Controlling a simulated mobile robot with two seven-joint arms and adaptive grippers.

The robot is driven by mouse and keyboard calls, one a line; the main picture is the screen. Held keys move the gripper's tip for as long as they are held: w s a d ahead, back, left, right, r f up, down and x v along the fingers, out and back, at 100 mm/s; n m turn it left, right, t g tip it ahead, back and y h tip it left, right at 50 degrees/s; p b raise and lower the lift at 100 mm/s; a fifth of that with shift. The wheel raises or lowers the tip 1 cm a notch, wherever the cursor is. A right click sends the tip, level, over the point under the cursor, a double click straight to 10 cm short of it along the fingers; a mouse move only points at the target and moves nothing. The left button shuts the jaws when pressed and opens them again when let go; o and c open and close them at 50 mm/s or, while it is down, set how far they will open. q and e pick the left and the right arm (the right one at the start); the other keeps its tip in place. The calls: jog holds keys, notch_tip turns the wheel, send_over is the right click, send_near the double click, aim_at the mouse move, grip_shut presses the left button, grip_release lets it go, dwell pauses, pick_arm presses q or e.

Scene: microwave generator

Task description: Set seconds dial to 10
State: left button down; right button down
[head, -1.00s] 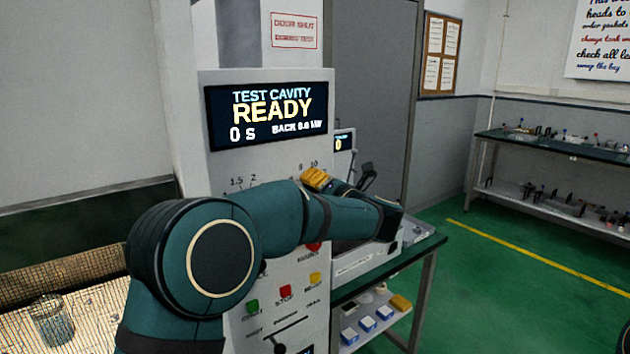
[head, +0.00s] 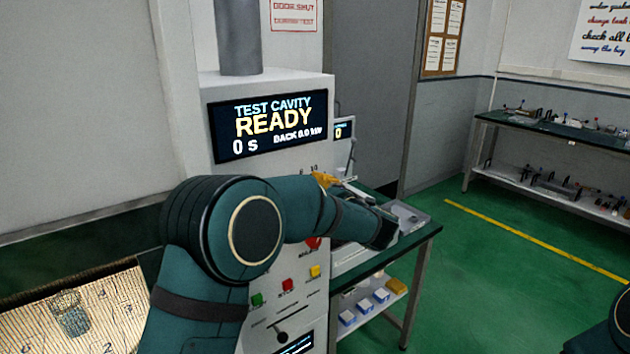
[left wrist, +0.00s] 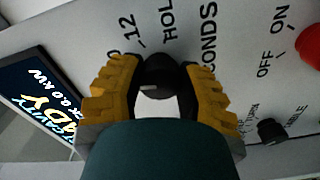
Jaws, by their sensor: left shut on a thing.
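The seconds dial (left wrist: 157,72) is a black knob on the grey panel, under lettering that reads HOLD and SECONDS in the left wrist view. My left gripper (left wrist: 158,80) has its yellow fingers on either side of the knob and is shut on it. A small light mark shows on the knob, but its setting cannot be read. Part of the scale, with a 12, shows beside the left finger. In the head view my left arm hides the dial, and only a yellow fingertip (head: 325,180) shows. The display (head: 268,125) reads TEST CAVITY READY, 0 S. My right gripper is not in view.
A red knob (left wrist: 308,45) marked OFF and ON and a small black knob (left wrist: 270,130) lie to the right on the panel. Green (head: 257,299), red (head: 288,285) and yellow (head: 315,271) buttons sit below my arm. A bench (head: 410,240) stands right of the machine.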

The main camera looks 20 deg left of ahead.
pick_arm(q)
jog(key=shift+r+m+p, duration=0.1)
jog(key=shift+m+p, duration=0.9)
jog(key=shift+m, duration=0.3)
jog(key=c, duration=0.5)
grip_release()
jog(key=v, duration=1.2)
